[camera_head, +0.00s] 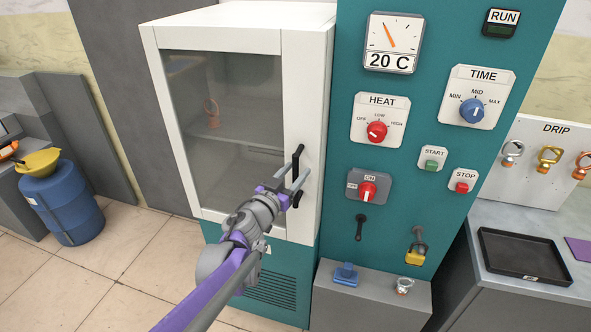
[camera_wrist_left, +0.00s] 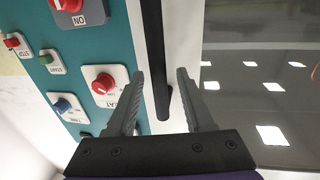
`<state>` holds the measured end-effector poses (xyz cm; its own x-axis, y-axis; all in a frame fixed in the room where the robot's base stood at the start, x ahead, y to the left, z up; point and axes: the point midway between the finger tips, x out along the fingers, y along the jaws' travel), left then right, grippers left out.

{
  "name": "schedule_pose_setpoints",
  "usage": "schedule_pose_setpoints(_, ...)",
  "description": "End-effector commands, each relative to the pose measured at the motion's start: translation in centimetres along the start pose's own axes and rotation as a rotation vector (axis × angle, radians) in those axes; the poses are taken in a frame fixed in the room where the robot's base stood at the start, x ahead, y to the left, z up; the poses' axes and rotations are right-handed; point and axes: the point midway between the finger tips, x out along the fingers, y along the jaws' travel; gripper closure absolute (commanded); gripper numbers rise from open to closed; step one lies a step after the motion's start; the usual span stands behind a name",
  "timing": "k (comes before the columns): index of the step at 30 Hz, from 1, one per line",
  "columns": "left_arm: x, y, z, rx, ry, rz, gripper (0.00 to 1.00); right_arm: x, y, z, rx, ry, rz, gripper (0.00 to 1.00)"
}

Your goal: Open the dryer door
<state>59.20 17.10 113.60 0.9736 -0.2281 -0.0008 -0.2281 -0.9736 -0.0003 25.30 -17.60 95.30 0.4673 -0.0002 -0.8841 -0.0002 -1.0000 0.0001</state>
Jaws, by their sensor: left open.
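The dryer is a white cabinet with a dark glass door (camera_head: 228,110), which looks closed. Its black upright handle (camera_head: 297,163) is on the door's right side, and the handle also shows in the left wrist view (camera_wrist_left: 154,55). My left gripper (camera_head: 292,178) is at the handle, with its jaws open. In the left wrist view, the handle lies between the two fingers (camera_wrist_left: 160,75), with a gap on both sides, nearer the left finger. I cannot tell how deep the handle sits between them. My right gripper is out of view.
Right of the door stands a teal panel (camera_head: 437,130) with a red HEAT knob (camera_head: 377,131), a red ON/OFF switch (camera_head: 368,191) and a blue TIME knob (camera_head: 472,111). A grey ledge (camera_head: 375,300) juts out below. A blue barrel (camera_head: 65,205) stands left; tiled floor lies between.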

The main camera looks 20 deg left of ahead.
Motion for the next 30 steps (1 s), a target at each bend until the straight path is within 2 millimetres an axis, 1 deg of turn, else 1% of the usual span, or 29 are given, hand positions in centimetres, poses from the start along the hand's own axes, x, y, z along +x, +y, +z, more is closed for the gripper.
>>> schedule_pose_setpoints(3,0.5,0.0,0.01,0.0,0.0,0.0,0.48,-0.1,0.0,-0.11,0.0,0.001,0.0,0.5)
schedule_pose_setpoints(10,0.52,0.01,0.07,0.0,0.0,0.0,0.48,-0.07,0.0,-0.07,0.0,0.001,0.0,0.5)
schedule_pose_setpoints(11,0.52,0.01,0.07,0.0,0.0,0.0,0.5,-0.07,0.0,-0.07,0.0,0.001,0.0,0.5)
schedule_pose_setpoints(12,0.52,0.01,0.07,0.0,0.0,0.0,0.57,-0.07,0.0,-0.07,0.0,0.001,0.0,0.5)
schedule_pose_setpoints(14,0.51,0.01,0.06,0.0,0.0,0.0,0.68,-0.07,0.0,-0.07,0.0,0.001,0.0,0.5)
schedule_pose_setpoints(15,0.51,0.01,0.06,0.0,0.0,0.0,0.75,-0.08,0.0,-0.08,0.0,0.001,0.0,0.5)
schedule_pose_setpoints(19,0.51,0.01,0.05,0.0,0.0,0.0,0.98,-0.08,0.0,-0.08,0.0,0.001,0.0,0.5)
schedule_pose_setpoints(20,0.51,0.01,0.05,0.0,0.0,0.0,1.0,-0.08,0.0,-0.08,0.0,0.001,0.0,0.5)
schedule_pose_setpoints(30,0.51,0.0,0.04,-0.001,0.0,0.0,1.0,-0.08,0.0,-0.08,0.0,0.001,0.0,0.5)
